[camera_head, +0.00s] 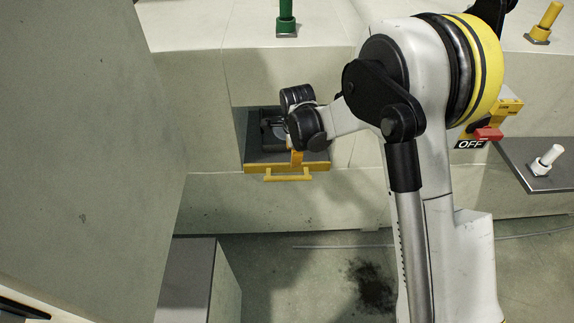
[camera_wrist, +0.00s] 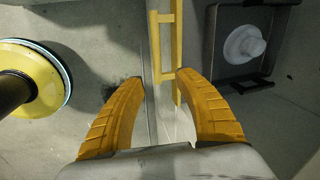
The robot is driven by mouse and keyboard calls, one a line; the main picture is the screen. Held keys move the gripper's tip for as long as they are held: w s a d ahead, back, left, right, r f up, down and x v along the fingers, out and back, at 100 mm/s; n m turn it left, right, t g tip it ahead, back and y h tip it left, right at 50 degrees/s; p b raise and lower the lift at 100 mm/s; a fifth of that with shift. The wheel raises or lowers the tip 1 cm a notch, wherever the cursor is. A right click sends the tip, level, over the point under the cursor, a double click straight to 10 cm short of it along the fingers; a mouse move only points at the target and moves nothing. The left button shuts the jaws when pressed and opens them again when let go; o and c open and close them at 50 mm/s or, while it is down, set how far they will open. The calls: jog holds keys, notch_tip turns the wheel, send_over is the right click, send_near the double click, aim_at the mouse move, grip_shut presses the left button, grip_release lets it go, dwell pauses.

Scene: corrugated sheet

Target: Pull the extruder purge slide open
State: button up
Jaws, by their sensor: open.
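The purge slide is a dark tray set in a recess of the pale machine, with a yellow front edge (camera_head: 258,168) and a yellow bar handle (camera_head: 288,178). In the wrist view the handle (camera_wrist: 154,45) runs up from between my fingertips. A black square pan (camera_wrist: 222,72) with a whitish lump (camera_wrist: 243,45) lies to its right. My gripper (camera_wrist: 163,80) is open, its two yellow fingers on either side of the handle's lower end in the picture. I cannot tell whether they touch it. In the head view my wrist hides part of the tray.
A green post (camera_head: 286,20) stands on the machine above the recess. A red switch (camera_head: 487,134) with an OFF label is at the right, and a white knob (camera_head: 547,158) sits on a grey plate. A grey box (camera_head: 200,280) stands at lower left. Some floor is clear.

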jog(key=m, duration=0.1)
send_near(287, 177)
jog(key=shift+m, duration=0.3)
jog(key=b+x, duration=0.4)
jog(key=x, duration=0.6)
jog(key=shift+f, duration=0.1)
grip_shut()
